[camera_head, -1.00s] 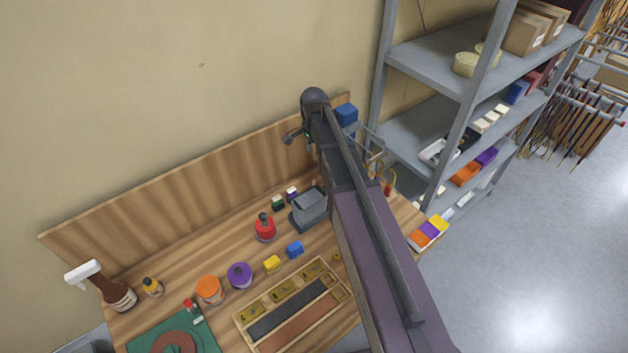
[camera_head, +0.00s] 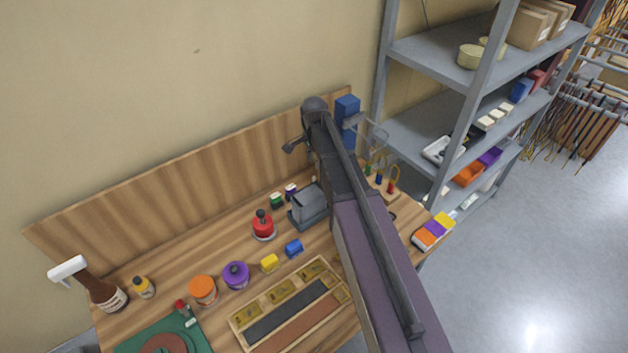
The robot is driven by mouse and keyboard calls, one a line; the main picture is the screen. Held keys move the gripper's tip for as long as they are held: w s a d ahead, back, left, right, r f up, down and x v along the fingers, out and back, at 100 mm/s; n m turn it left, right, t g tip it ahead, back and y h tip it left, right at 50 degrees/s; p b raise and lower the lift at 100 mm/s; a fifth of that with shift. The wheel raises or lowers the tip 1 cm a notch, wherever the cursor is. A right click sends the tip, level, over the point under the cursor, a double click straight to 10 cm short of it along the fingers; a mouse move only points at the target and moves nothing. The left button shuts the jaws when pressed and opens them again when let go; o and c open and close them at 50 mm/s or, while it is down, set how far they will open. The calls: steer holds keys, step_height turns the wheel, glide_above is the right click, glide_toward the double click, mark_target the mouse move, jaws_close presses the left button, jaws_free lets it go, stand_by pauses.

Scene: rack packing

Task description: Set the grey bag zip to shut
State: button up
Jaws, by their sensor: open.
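A dark grey boxy object (camera_head: 309,204) stands on the wooden bench, partly behind my arm. It may be the grey bag, but I cannot make out a zip or whether it is shut. My arm crosses the view from the lower right up to a dark rounded joint near the bench's back board. My gripper's fingers do not show; the arm hides what lies behind it.
A wooden tray (camera_head: 292,308) lies in front. A tall blue item (camera_head: 347,112) stands behind my arm. A grey shelf rack (camera_head: 470,95) rises at right.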

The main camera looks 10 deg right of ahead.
mark_target(314, 177)
steer(key=shift+f+b, duration=3.3)
steer(key=shift+f, duration=0.25)
jaws_close()
